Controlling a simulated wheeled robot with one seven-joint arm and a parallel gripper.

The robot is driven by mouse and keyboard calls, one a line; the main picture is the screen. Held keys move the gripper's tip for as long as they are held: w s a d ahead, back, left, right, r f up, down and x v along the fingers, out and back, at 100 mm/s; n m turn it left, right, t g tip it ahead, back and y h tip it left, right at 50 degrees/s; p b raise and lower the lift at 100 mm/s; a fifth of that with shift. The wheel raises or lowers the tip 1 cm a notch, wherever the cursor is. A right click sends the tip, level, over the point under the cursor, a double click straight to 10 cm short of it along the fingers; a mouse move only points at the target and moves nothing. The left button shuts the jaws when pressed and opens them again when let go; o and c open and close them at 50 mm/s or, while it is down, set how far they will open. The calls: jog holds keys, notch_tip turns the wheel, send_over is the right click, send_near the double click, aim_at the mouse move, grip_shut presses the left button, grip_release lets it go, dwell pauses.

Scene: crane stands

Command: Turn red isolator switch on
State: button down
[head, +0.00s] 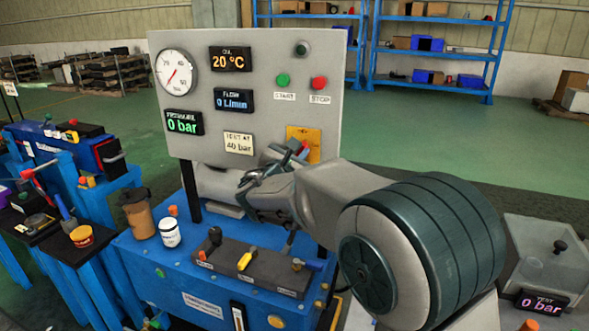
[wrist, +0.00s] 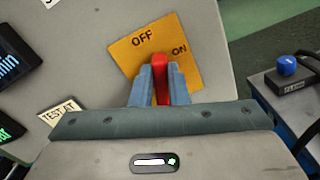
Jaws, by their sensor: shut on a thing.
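The red isolator switch (wrist: 160,85) is a red handle on a yellow plate (wrist: 192,72) marked OFF at the top and ON at the right. In the wrist view the handle points up the picture, toward the space between the two words; its exact setting is hard to tell. My gripper (wrist: 160,73) has its two blue-grey fingers on either side of the handle, shut on it. In the head view the red switch (head: 305,147) and yellow plate (head: 314,146) show at the panel's lower right, partly hidden by my gripper and arm.
The grey panel (head: 300,55) carries a dial gauge (head: 177,73), readouts, a green START button (head: 283,80) and a red STOP button (head: 319,83). Below it, a blue bench (head: 150,255) holds a dark lever block (head: 240,262), a white jar (head: 170,232) and a brown cup (head: 139,216).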

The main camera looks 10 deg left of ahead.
jog(key=m+b, duration=0.4)
jog(key=b, duration=0.3)
jog(key=f+m+b, duration=0.1)
jog(key=m+b, duration=0.4)
jog(key=b, duration=0.1)
jog(key=d+m+b, duration=0.1)
jog(key=m+b, duration=0.3)
jog(key=b, duration=0.3)
jog(key=shift+s+f+m+b, duration=0.1)
jog(key=shift+f+m+b, duration=0.2)
jog(key=shift+f, duration=0.1)
jog(key=c, duration=1.4)
grip_release()
jog(key=s+a, duration=0.2)
jog(key=s, duration=1.1)
jog(key=shift+s+p, duration=0.35)
jog(key=shift+p, duration=0.1)
